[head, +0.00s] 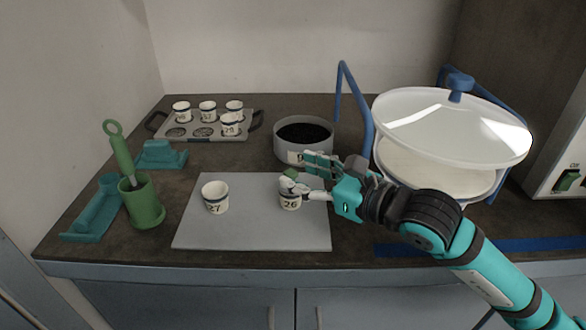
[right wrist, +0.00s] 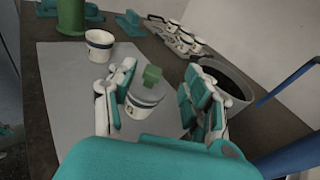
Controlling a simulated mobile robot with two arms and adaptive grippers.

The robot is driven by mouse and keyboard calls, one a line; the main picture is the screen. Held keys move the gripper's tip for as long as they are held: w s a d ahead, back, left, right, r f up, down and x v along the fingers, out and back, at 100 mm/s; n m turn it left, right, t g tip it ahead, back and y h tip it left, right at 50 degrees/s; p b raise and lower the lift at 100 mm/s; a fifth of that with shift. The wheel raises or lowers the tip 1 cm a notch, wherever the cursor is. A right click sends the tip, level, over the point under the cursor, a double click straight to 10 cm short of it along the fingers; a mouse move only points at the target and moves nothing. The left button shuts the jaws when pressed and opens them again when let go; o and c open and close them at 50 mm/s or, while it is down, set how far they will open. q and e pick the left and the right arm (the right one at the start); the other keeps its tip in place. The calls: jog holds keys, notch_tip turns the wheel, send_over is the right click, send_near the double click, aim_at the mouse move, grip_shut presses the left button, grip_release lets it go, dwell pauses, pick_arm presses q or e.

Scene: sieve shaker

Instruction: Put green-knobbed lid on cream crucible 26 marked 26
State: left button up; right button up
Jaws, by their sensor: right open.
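The cream crucible marked 26 (head: 290,201) stands upright on the grey mat (head: 250,235). A lid with a green knob (right wrist: 151,77) sits over its mouth in the right wrist view; I cannot tell whether it is fully seated. My right gripper (head: 303,176) is open, its fingers on either side of the lid and crucible, and in the right wrist view the fingers (right wrist: 160,105) show gaps to both sides of the knob. In the head view the fingers partly hide the lid. My left gripper is not in view.
Crucible 27 (head: 215,197) stands open on the mat to the left. A tray (head: 167,128) with several crucibles is at the back left. A dark-filled sieve (head: 303,153) is just behind my gripper. The lidded shaker (head: 450,140) stands right; a green holder (head: 141,207) stands left.

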jog(key=v, duration=0.8)
jog(key=shift+s+d, duration=0.15)
jog(key=shift+s, duration=0.05)
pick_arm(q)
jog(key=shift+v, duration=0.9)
pick_arm(e)
jog(key=shift+s+d+r, duration=0.1)
jog(key=shift+s+d, duration=0.2)
